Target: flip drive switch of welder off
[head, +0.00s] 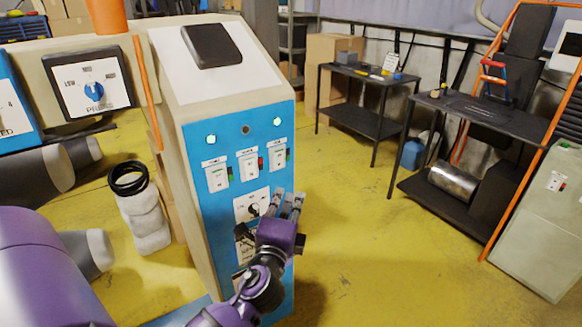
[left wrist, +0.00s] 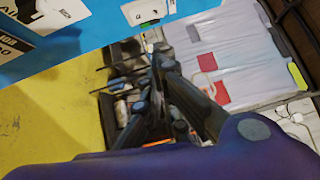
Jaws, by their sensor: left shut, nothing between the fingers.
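The welder (head: 183,100) is a tall beige cabinet with a blue front panel, left of centre in the head view. Three white switches sit in a row on the panel: left (head: 217,175), middle (head: 249,165) and right (head: 278,156), each with red and green marks beside it. Their labels are too small to read, so I cannot tell which is the drive switch. A dark knob (head: 253,208) sits below them. My left gripper (head: 287,198) is shut and empty, in front of the panel's lower right, below the right switch. My right gripper is not in view.
A black metal table (head: 352,122) and a dark workbench (head: 465,108) stand to the right. A grey-green cabinet (head: 545,220) stands at the far right. The yellow floor (head: 370,240) is clear between.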

